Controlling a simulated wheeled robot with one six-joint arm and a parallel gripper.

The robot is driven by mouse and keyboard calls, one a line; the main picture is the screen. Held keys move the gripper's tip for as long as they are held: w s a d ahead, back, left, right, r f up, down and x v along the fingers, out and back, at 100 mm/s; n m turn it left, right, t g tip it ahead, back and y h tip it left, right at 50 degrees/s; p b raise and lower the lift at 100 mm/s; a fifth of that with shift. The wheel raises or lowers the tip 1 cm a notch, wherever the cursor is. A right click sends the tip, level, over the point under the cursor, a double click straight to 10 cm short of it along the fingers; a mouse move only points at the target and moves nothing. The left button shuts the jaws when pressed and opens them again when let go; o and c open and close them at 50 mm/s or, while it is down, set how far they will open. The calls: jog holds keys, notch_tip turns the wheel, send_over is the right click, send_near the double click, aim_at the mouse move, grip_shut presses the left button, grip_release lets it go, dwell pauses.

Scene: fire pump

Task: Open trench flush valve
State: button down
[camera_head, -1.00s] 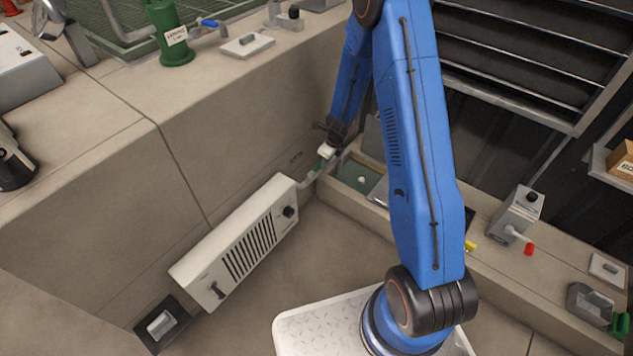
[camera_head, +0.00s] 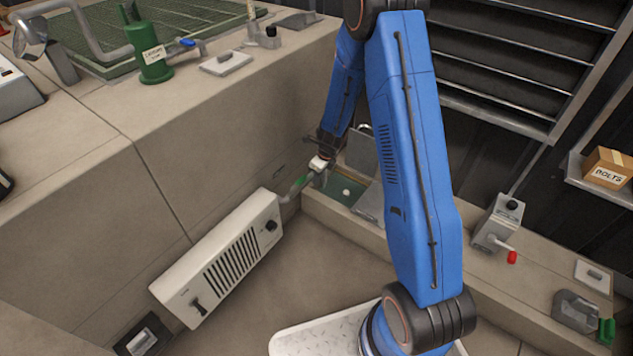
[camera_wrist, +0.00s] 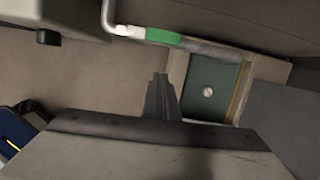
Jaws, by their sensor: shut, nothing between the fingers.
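A bent grey pipe with a green sleeve (camera_head: 299,181), likely the trench flush valve's handle, sticks out at the inner corner by the low wall. In the wrist view the green sleeve (camera_wrist: 163,37) lies across the top, beyond my fingertips. My gripper (camera_wrist: 160,78) is shut and empty, pointing at the sleeve with a gap in the picture; I cannot tell whether they touch. In the head view my gripper (camera_head: 319,165) is small, just above and right of the sleeve. An open trench box (camera_head: 344,191) with a green floor and a small white round piece lies beside it.
A white vented panel (camera_head: 222,258) leans along the left wall below the pipe. A grey lid (camera_head: 363,151) stands behind the trench box. A grey box with a red-tipped lever (camera_head: 498,222) is on the right ledge. The floor between is clear.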

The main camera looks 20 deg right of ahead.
jog(key=v, duration=0.7)
jog(key=shift+r, duration=0.1)
dwell(0.4)
